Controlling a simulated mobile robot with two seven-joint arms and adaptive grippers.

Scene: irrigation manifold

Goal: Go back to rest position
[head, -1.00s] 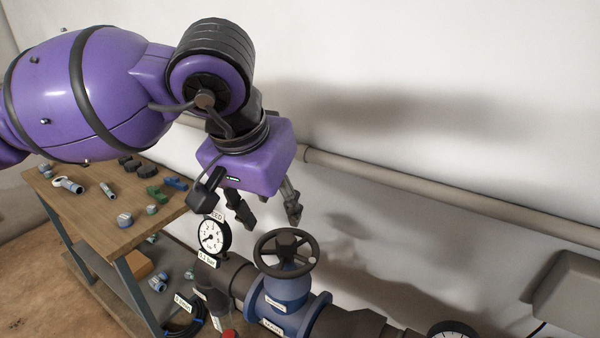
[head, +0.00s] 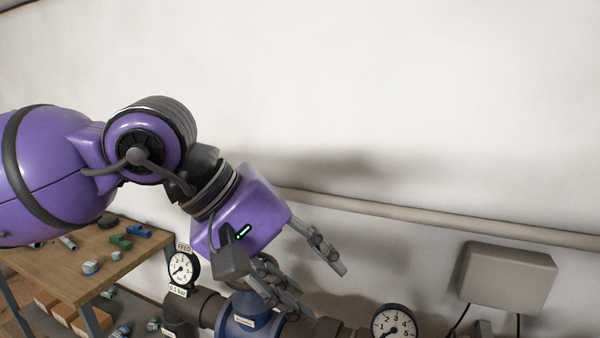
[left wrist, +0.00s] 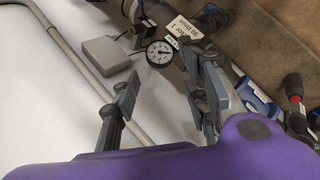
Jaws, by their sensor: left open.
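My left gripper (head: 312,275) is open and empty, with its two fingers spread wide. In the head view it hangs in front of the white wall, over the blue valve (head: 246,316), and hides most of the valve's dark handwheel (head: 262,268). I cannot tell whether a finger touches the wheel. In the left wrist view the gripper (left wrist: 165,105) shows both fingers apart with nothing between the pads. My right gripper is not in view.
A feed gauge (head: 181,268) stands left of the valve and another gauge (head: 394,325) to its right. A wall pipe (head: 440,222) runs behind, near a grey box (head: 507,277). A wooden workbench (head: 75,273) with small fittings stands left. The upper wall area is clear.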

